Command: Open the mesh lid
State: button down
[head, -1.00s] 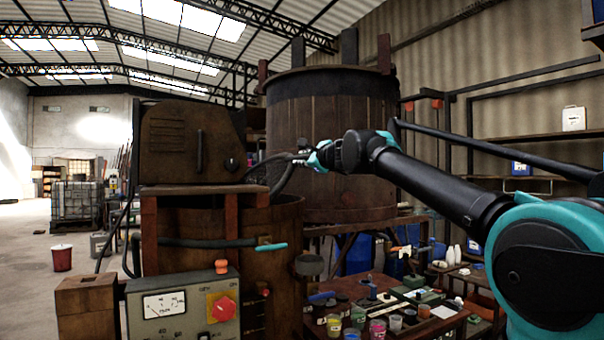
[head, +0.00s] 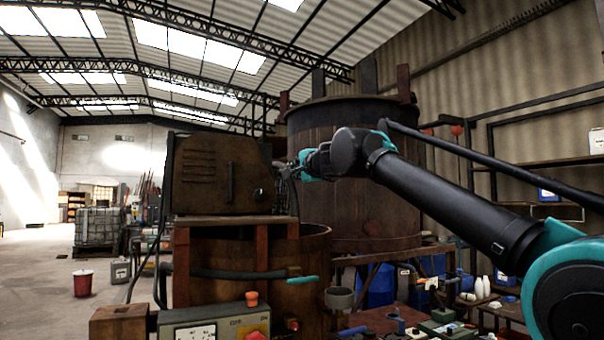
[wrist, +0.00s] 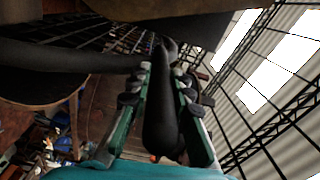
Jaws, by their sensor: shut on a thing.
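My gripper (wrist: 162,76) is shut on a thick black bar, the lid's handle (wrist: 162,118), which runs between its two green fingers in the wrist view. Dark grid lines of the mesh lid (wrist: 115,35) show beyond the fingertips at the upper left. In the head view my gripper (head: 291,171) is beside the right edge of the rusty motor housing, above the open-topped brown vat (head: 318,262). A thin dark part hangs just below the gripper there; most of the lid is hidden or too dark to tell its tilt.
The rusty motor housing (head: 220,172) stands close left of my gripper. A large brown tank (head: 400,200) rises behind it. A control box (head: 215,322) is at the front, and a cluttered bench (head: 385,318) at the lower right. Open floor lies far left.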

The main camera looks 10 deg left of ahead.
jog(key=shift+s+a+n, duration=0.25)
jog(key=shift+a+n, duration=0.05)
jog(key=shift+a, duration=0.05)
jog(key=c, duration=1.4)
grip_release()
jog(key=shift+o, duration=0.2)
jog(key=shift+s+d, duration=0.1)
jog(key=v, duration=1.1)
jog(key=shift+s+d, duration=0.2)
jog(key=shift+s, duration=0.1)
